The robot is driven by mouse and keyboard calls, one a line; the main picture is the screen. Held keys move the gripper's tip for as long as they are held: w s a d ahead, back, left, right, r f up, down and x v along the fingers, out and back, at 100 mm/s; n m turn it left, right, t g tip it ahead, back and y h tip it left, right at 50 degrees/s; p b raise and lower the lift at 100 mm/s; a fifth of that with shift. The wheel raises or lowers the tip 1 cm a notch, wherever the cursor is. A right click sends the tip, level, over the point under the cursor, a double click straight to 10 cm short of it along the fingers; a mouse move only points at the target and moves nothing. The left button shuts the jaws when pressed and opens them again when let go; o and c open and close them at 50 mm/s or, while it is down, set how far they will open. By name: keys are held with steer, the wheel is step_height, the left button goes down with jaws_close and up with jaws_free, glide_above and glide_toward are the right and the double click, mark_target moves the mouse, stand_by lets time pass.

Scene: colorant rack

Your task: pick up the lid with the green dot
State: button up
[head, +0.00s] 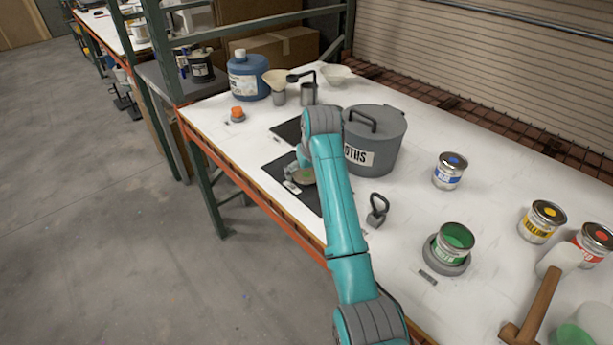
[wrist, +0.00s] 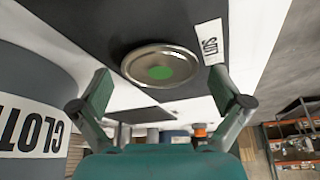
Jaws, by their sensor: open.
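The lid with the green dot (wrist: 158,66) is a round metal disc lying on a black mat (wrist: 120,22) in the wrist view. It also shows in the head view (head: 304,176), partly hidden by my arm. My gripper (wrist: 165,95) is open, with one finger on each side of the lid in the picture and nothing between them. In the head view my gripper (head: 297,172) is over the mat beside the lid, mostly hidden by my arm. An open can of green paint (head: 457,238) stands in a grey round holder at the right.
A grey lidded pot (head: 388,145) labelled as cloths stands close to the right of my gripper. A "LIDS" label (wrist: 209,50) lies by the lid.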

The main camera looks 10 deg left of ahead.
steer(key=c, duration=0.6)
steer(key=shift+c, duration=0.2)
